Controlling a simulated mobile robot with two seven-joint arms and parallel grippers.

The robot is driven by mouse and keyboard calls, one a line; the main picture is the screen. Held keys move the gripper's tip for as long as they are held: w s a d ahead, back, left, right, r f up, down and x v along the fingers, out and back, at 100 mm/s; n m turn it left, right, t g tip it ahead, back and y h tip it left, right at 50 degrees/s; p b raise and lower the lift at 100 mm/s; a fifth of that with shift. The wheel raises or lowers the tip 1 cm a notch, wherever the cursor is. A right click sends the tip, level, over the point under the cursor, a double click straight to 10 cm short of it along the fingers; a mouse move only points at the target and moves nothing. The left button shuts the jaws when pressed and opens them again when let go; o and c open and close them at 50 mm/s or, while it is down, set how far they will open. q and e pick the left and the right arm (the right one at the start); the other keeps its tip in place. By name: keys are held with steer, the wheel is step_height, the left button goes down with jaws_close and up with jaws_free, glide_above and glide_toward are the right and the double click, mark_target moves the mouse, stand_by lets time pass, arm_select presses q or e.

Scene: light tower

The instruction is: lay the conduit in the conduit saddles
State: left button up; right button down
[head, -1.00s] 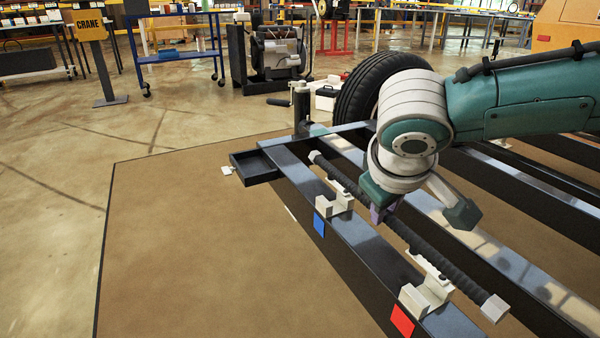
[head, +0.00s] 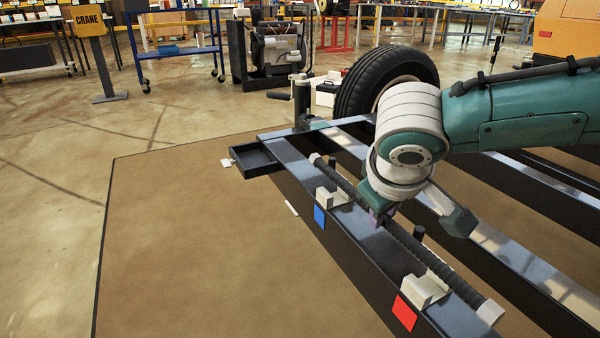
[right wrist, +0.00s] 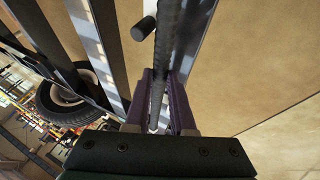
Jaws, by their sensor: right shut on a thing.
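The conduit (head: 441,266) is a dark ribbed rod with pale end caps, lying lengthwise along the near dark rail. My right gripper (head: 377,217) is shut on it near its middle. In the right wrist view the conduit (right wrist: 168,45) runs between the purple fingers (right wrist: 160,95). Two pale conduit saddles are on the rail, one by a blue tag (head: 334,196) and one by a red tag (head: 424,290). The conduit passes at both saddles, close to their right-hand sides. I cannot tell whether it touches their bottoms. My left gripper is not in view.
A dark peg (head: 418,233) stands just right of the conduit. A black open tray (head: 254,161) is fixed at the rail's far left end, near a crank post (head: 302,103). A tyre (head: 385,84) stands behind my arm.

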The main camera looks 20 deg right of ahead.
steer(key=shift+f+b, duration=0.95)
steer(key=shift+f, duration=0.85)
steer(key=c, duration=0.9)
jaws_free()
steer(key=shift+c, duration=0.2)
steer(key=shift+o, duration=1.3)
steer(key=shift+d, duration=0.1)
steer(key=shift+s, duration=0.1)
